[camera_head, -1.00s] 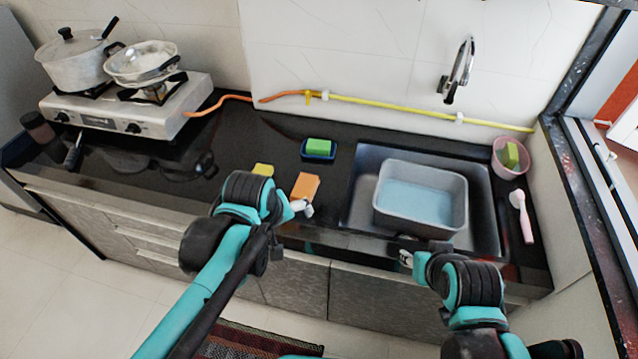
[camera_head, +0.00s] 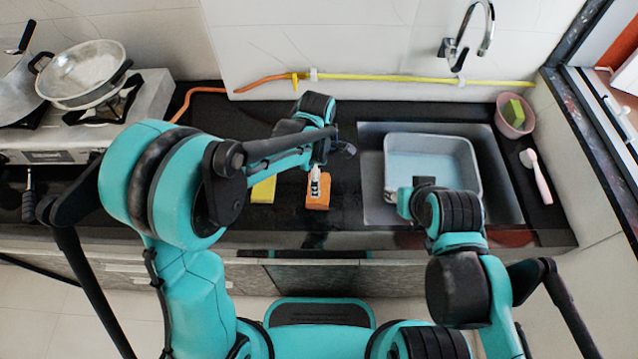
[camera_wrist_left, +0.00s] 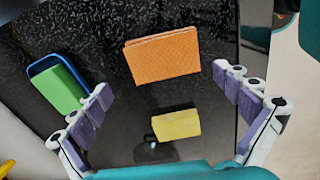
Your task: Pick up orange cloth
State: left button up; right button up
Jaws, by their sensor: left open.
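The orange cloth (camera_head: 318,196) lies on the black counter left of the sink, partly covered by my left gripper (camera_head: 315,178) in the head view. In the left wrist view, the orange cloth (camera_wrist_left: 162,55) is a flat folded rectangle, fully visible. My left gripper (camera_wrist_left: 168,98) is open above the counter, its fingers spread wide.
A yellow sponge (camera_head: 264,189) lies just left of the cloth. A green sponge (camera_wrist_left: 59,88) in a blue dish (camera_wrist_left: 43,65) sits close by. The sink holds a grey basin (camera_head: 432,160) of water. A stove with a pan (camera_head: 85,75) stands at the left.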

pick_arm(q)
jog(key=f+b, duration=0.1)
jog(key=f, duration=0.1)
jog(key=f+b, duration=0.1)
jog(key=f, duration=0.1)
jog(key=f+b, duration=0.1)
jog(key=f, duration=0.1)
jog(key=shift+s+d+f, duration=0.2)
jog(key=shift+s, duration=0.1)
jog(key=c, duration=0.7)
